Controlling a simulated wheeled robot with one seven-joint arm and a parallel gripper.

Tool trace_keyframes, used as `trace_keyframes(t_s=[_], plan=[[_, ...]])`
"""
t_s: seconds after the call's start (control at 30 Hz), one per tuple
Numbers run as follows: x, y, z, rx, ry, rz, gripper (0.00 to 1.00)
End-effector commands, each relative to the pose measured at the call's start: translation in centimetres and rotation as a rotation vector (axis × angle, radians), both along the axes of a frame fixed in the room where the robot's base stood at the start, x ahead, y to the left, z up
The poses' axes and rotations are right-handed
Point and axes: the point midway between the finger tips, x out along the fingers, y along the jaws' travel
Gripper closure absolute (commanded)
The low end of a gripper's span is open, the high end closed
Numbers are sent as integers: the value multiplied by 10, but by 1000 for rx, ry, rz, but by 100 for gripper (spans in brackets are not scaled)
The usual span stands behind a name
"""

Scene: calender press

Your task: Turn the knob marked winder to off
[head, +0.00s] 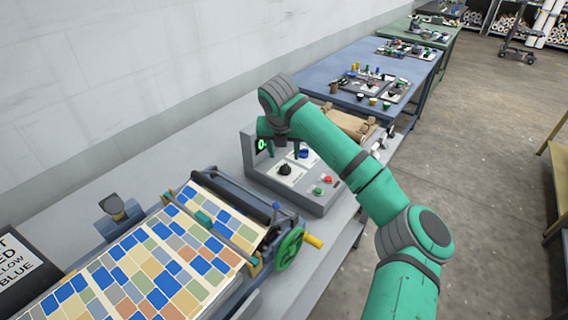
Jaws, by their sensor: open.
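A grey control box (319,204) stands on the bench at the centre of the head view. On its top are a black knob (285,170) on a white plate and a blue knob (304,153) on another plate. The labels are too small to read, so I cannot tell which knob is marked winder. My gripper (283,152) points down over the back of the box, beside the two knobs. It is open and seems to hold nothing. My wrist and fingers hide part of the box's back, and I cannot tell how far the fingertips are above it.
The box also has a green button (318,191), a red button (328,180) and a lit green display (262,144). A press with a patterned sheet (160,255) and a green handwheel (288,249) stands at the left front. A blue table (320,77) with small parts lies behind.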

Motion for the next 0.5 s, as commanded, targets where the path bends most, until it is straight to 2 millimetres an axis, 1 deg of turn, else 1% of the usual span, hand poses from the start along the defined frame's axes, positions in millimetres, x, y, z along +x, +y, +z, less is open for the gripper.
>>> trace_keyframes(t_s=[0.03,0.2,0.4,0.5], plan=[[4,0,-10,3,3,0,51],[15,-1,-38,3,3,0,51],[25,-2,-62,4,2,2,51],[28,-2,-68,2,1,2,51]])
